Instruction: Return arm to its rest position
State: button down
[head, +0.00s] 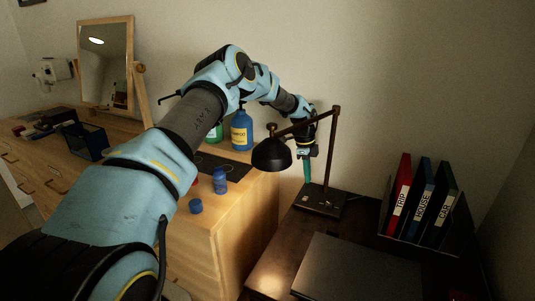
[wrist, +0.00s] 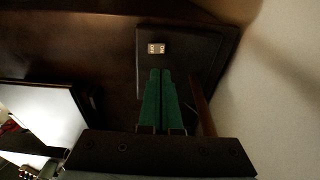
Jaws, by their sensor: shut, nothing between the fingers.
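My blue-and-grey arm reaches from the lower left across the dresser toward the dark desk in the head view. My gripper (head: 307,170) points down behind the black desk lamp (head: 272,154), just above the lamp's base (head: 320,200). In the wrist view, the green fingers of my gripper (wrist: 159,72) are together with nothing between them. Their tips appear over the lamp base, close to its small light switch (wrist: 156,48). Whether they touch it cannot be told.
Binders (head: 420,202) stand at the right of the desk. A dark flat panel (head: 355,270) lies in front. On the dresser are a blue bottle (head: 242,130), a small blue jar (head: 220,181), a blue mesh box (head: 85,140) and a mirror (head: 106,65). The lamp's arm stands close beside my wrist.

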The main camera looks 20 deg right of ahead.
jog(key=s+a+r+n+t, duration=0.1)
jog(key=a+r+n, duration=0.3)
jog(key=a, duration=0.4)
jog(key=s+a+r+n+y, duration=0.1)
jog(key=a+r+n, duration=0.35)
jog(key=a, duration=0.35)
jog(key=s+a+r+n+t, duration=0.1)
jog(key=a+r+n, duration=0.2)
jog(key=a+r, duration=0.35)
jog(key=s+a+r+n, duration=0.1)
jog(key=s+a+n, duration=0.6)
jog(key=a, duration=0.4)
jog(key=s+a+r+n, duration=0.1)
jog(key=s+a+n, duration=0.6)
jog(key=s+a, duration=0.2)
jog(key=shift+s+a+r+t, duration=0.4)
jog(key=shift+a, duration=0.7)
